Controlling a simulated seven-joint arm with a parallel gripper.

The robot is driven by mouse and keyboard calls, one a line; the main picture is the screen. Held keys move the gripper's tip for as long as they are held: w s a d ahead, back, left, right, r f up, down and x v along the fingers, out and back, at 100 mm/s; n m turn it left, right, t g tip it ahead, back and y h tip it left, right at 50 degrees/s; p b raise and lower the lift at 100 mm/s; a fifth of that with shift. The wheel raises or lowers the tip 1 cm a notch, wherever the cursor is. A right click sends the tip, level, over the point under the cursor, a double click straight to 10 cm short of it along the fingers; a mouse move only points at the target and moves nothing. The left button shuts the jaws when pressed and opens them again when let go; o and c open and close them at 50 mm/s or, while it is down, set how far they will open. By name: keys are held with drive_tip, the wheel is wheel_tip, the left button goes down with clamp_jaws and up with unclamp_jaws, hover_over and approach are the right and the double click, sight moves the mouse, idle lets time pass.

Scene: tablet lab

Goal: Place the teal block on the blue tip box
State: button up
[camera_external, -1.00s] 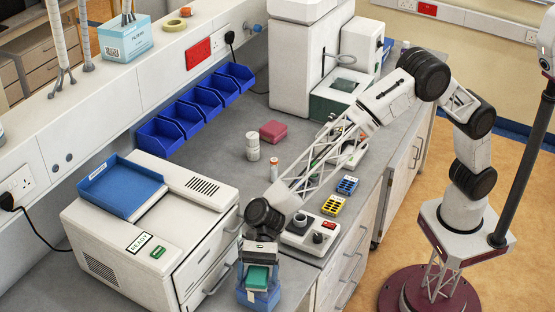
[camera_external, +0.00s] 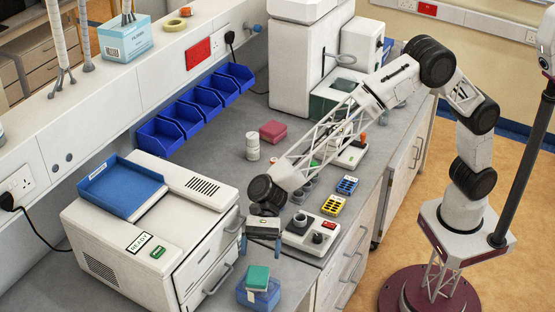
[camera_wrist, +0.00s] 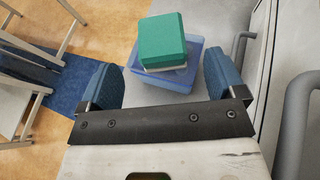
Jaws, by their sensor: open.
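The teal block (camera_external: 257,277) rests on top of the blue tip box (camera_external: 259,294) near the front edge of the bench, beside the white machine with drawers. In the wrist view the teal block (camera_wrist: 164,40) sits on the blue tip box (camera_wrist: 190,62), a little off its middle, with a pale layer under it. My gripper (camera_external: 261,250) is above and behind the block, apart from it. In the wrist view my gripper (camera_wrist: 162,88) has its two blue fingers spread wide, with nothing between them.
The white machine (camera_external: 150,235) with drawer handles stands left of the tip box. A white device with knobs (camera_external: 311,235) and small yellow (camera_external: 333,206) and blue (camera_external: 347,185) racks lie to the right. A pink box (camera_external: 273,131) sits further back.

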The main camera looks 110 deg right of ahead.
idle(0.7)
drive_tip(key=s+d+r+n+g+h, duration=0.1)
drive_tip(key=s+d+r+n+h, duration=0.2)
drive_tip(key=s, duration=0.7)
drive_tip(key=s+d+r+n+g, duration=0.1)
drive_tip(key=s+d+r+n, duration=0.35)
drive_tip(key=s, duration=0.55)
drive_tip(key=s+d+r+n+g+h, duration=0.1)
drive_tip(key=s+d+r+n+h, duration=0.2)
drive_tip(key=s, duration=0.6)
drive_tip(key=s+d+n+h, duration=0.2)
drive_tip(key=s+d+n, duration=0.2)
drive_tip(key=s, duration=0.7)
drive_tip(key=s+d+f+n+h, duration=0.1)
drive_tip(key=s+d, duration=0.4)
drive_tip(key=s, duration=0.6)
drive_tip(key=s+d+f+n+h, duration=0.1)
drive_tip(key=s+d+n+h, duration=0.2)
drive_tip(key=s+n, duration=0.3)
drive_tip(key=s+d, duration=0.1)
drive_tip(key=s, duration=0.4)
drive_tip(key=shift+s+d+f+n+t+h, duration=0.2)
drive_tip(key=shift+d+n+t+h, duration=0.1)
drive_tip(key=shift+n+h, duration=0.1)
